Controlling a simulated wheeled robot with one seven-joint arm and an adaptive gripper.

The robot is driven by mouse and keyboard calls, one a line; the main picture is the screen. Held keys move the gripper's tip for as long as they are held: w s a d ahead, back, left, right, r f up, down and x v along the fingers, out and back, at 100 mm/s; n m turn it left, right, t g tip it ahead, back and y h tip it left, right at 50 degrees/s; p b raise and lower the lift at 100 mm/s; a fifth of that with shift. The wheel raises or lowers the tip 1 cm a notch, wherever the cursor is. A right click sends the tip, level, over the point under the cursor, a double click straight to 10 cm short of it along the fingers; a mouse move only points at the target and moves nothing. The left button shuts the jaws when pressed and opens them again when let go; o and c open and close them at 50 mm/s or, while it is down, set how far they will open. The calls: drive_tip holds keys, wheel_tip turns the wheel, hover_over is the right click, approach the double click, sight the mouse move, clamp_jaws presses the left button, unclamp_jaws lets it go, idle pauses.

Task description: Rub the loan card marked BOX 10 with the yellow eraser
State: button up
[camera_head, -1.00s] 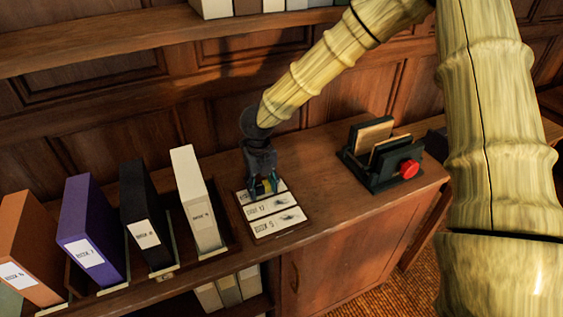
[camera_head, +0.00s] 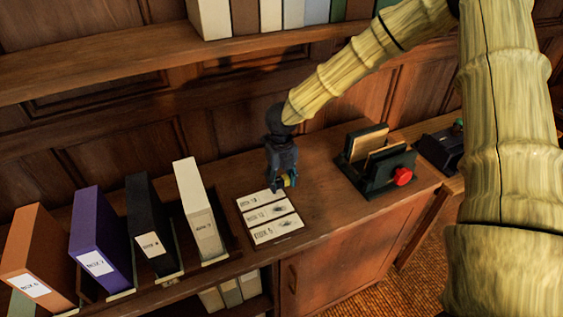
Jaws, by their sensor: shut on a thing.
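My gripper (camera_head: 283,184) is shut on the yellow eraser (camera_head: 291,181), of which only a small part shows between the fingers. It is at the far right end of the top card; I cannot tell whether the eraser touches it. Three white loan cards lie in a row on a dark board. The top card (camera_head: 257,200) has a label starting with BOX 1; its last figure is too small to be sure of. The middle card (camera_head: 266,214) seems to read BOX 12 and the nearest card (camera_head: 272,230) BOX 5. Both have dark smudges at their right.
Orange (camera_head: 38,250), purple (camera_head: 100,235), black (camera_head: 150,220) and cream (camera_head: 200,205) box files stand left of the cards. A dark green holder with a red knob (camera_head: 403,176) stands to the right. Bare wood lies between the cards and the holder.

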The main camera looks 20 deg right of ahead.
drive_tip(key=shift+r+p, duration=2.05)
drive_tip(key=shift+r, duration=0.6)
